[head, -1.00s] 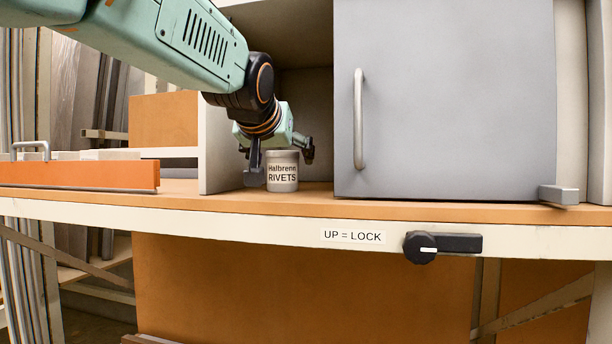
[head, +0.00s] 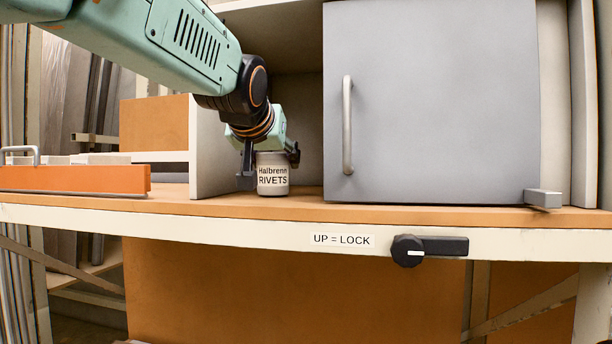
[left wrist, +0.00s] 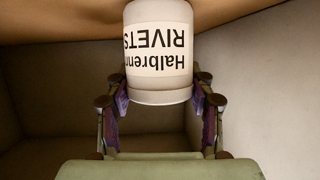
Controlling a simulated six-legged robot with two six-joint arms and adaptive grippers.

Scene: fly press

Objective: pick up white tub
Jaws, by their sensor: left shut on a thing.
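The white tub (head: 272,174) stands upright in the open left compartment of the cabinet, near its front. Its label reads "Halbrenn RIVETS". My left gripper (head: 268,168) reaches down from above with one finger on each side of the tub, shut on it. In the left wrist view the tub (left wrist: 158,50) appears upside down between the fingers of the left gripper (left wrist: 160,105). The tub's base looks to be on or very near the wooden surface; I cannot tell if there is a gap. My right gripper is not in view.
A grey door (head: 430,100) with a bar handle (head: 347,125) covers the compartment to the right. A grey block (head: 542,198) sits at its lower right corner. A black lever (head: 430,248) is on the bench's front edge. An orange tray (head: 75,179) lies at the left.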

